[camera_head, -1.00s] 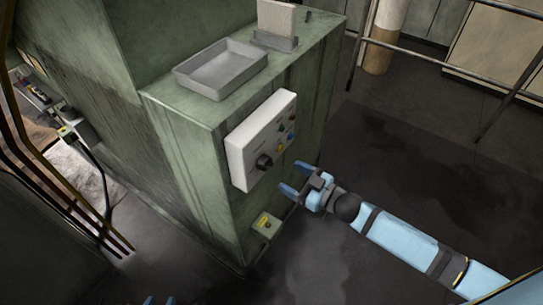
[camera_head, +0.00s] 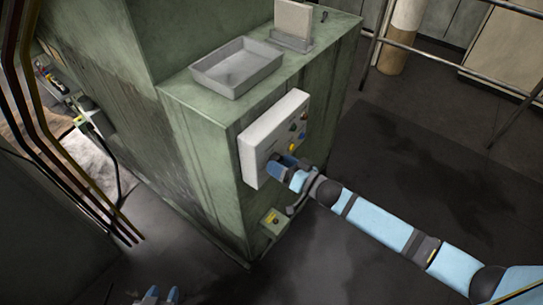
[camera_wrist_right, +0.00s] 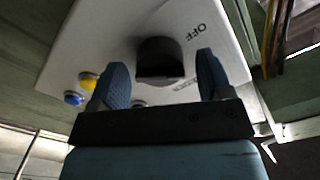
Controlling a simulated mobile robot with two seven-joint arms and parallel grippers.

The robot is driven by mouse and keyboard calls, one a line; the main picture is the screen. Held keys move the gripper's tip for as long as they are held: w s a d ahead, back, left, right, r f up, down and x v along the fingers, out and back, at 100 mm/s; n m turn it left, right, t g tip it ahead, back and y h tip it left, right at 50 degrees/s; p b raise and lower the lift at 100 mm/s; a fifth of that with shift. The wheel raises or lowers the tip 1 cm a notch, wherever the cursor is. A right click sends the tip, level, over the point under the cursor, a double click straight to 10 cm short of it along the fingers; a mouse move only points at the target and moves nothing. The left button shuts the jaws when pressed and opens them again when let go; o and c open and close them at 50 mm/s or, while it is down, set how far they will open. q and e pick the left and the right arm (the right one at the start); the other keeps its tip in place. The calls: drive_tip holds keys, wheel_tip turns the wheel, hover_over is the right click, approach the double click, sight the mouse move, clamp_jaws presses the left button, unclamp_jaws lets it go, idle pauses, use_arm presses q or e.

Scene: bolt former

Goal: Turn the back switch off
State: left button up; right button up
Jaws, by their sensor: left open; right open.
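The back switch is a black rotary knob (camera_wrist_right: 159,58) on a white control panel (camera_head: 260,135) fixed to the side of the green machine. In the right wrist view the label OFF shows beside the knob, with another label partly hidden. My right gripper (camera_head: 282,165) is at the panel and covers the knob in the head view. In the right wrist view its blue fingers (camera_wrist_right: 160,82) are open, one on each side of the knob; whether they touch it cannot be told. My left gripper (camera_head: 160,296) is open and empty at the bottom edge of the head view.
Yellow and blue buttons (camera_wrist_right: 87,81) sit on the panel near one finger. A grey tray (camera_head: 236,68) lies on the green machine (camera_head: 205,140). A small yellow-marked box (camera_head: 272,221) is low on its side. Metal railings (camera_head: 440,65) stand behind; the floor at right is clear.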

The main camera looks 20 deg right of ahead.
drive_tip(key=shift+c, duration=0.9)
drive_tip(key=c, duration=1)
drive_tip(key=shift+o, duration=0.2)
drive_tip(key=n+b, duration=0.1)
drive_tip(key=n, duration=0.6)
drive_tip(key=shift+n, duration=0.3)
drive_tip(key=o, duration=1.1)
drive_tip(key=shift+o, duration=0.2)
drive_tip(key=p+v, duration=0.2)
drive_tip(key=v, duration=0.6)
